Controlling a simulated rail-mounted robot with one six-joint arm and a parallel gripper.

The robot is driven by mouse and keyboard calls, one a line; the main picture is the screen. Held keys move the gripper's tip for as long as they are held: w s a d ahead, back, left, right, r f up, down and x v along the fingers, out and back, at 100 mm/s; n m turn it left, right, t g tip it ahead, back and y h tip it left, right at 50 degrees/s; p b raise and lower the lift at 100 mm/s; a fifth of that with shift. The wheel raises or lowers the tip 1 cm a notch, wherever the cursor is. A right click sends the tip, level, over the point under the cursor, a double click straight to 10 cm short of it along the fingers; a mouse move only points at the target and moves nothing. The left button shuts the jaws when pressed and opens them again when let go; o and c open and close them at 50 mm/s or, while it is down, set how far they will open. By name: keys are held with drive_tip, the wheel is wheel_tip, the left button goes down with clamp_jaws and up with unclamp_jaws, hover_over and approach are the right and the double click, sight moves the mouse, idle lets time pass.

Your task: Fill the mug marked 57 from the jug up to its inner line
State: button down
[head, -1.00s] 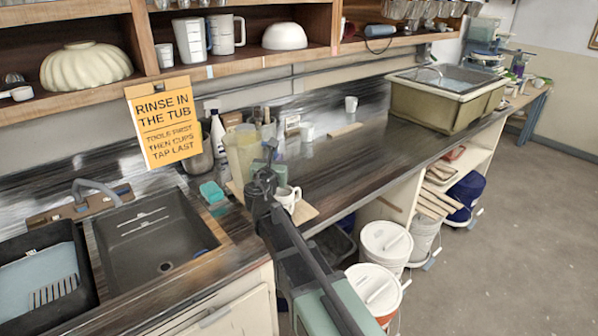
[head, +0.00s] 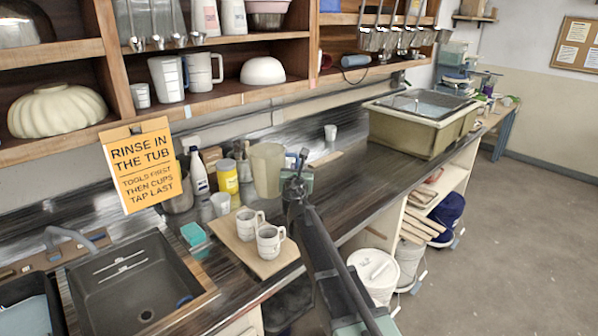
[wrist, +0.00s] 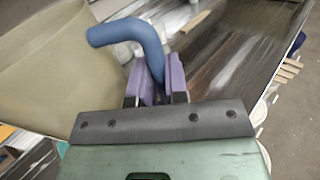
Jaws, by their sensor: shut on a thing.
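The beige translucent jug (head: 267,168) is near the back of the counter, upright or nearly so. My gripper (head: 298,185) is at its right side. In the wrist view, my gripper's purple fingers (wrist: 160,82) are shut on the jug's blue handle (wrist: 128,32), with the jug body (wrist: 45,60) to the left. I cannot tell if the jug's base touches the counter. Two pale mugs, a rear one (head: 247,225) and a front one (head: 268,243), stand on a wooden board (head: 225,232) left of my arm. Their markings and inner lines are too small to read.
A yellow-labelled jar (head: 228,178), a white bottle (head: 198,172) and a small cup (head: 220,204) stand left of the jug. A teal sponge (head: 193,234) lies by the sink (head: 135,285). A large tub (head: 420,125) stands at right; the counter before it is clear.

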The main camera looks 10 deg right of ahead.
drive_tip(key=shift+f+b, duration=2)
drive_tip(key=shift+f, duration=0.1)
drive_tip(key=shift+d+r+n+p, duration=0.2)
drive_tip(key=shift+r+n+p, duration=0.1)
drive_tip(key=shift+r+p, duration=0.55)
drive_tip(key=n, duration=0.3)
drive_tip(key=f+n, duration=0.1)
drive_tip(key=n, duration=0.1)
drive_tip(key=n+b, duration=0.1)
drive_tip(key=n, duration=0.2)
drive_tip(key=shift+a+f+n, duration=0.2)
drive_tip(key=shift+f+n, duration=0.05)
drive_tip(key=shift+n, duration=0.05)
